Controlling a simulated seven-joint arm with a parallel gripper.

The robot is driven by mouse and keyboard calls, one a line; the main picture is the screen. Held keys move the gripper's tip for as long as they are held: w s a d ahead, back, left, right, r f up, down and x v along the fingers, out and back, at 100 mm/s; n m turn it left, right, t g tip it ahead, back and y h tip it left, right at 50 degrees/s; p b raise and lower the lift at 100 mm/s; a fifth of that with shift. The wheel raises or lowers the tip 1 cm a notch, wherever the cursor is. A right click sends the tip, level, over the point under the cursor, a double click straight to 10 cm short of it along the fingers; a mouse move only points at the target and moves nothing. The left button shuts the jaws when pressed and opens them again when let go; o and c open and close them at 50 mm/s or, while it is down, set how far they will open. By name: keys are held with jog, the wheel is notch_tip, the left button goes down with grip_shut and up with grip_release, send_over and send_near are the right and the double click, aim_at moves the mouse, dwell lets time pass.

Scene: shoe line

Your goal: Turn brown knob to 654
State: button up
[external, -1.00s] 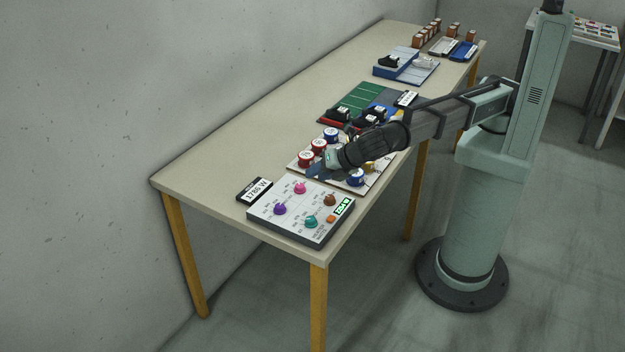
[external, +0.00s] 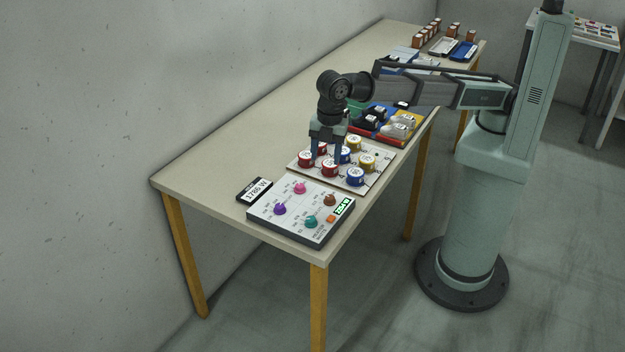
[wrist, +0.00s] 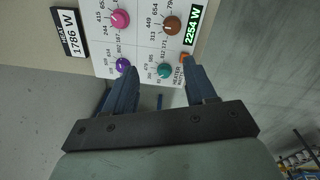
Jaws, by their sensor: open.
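The brown knob (external: 330,200) sits at the right of the white control panel (external: 262,213). It also shows near the top of the wrist view (wrist: 172,25), with numbers printed around it; 449, 313 and part of 654 are legible on its left. Its pointer direction is too small to tell. A green display (wrist: 191,25) beside it reads 2254 W, and a heat sign (wrist: 67,32) reads 1786 W. My gripper (external: 325,163) points down, open and empty, behind the panel over the board of round pieces. It is apart from the brown knob.
The panel also carries a pink knob (wrist: 120,19), a purple knob (wrist: 123,65), a teal knob (wrist: 164,70) and an orange button (external: 331,219). Red, blue and yellow round pieces stand on the board (external: 375,187). The table (external: 215,150) is clear on the left.

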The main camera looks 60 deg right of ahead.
aim_at(330, 197)
jog(key=shift+m+g, duration=0.3)
jog(key=shift+m, duration=0.4)
jog(key=f, duration=0.9)
jog(key=s+f, duration=0.1)
jog(key=f, duration=0.4)
jog(key=shift+s+d, duration=0.1)
jog(key=shift+d, duration=0.3)
grip_shut()
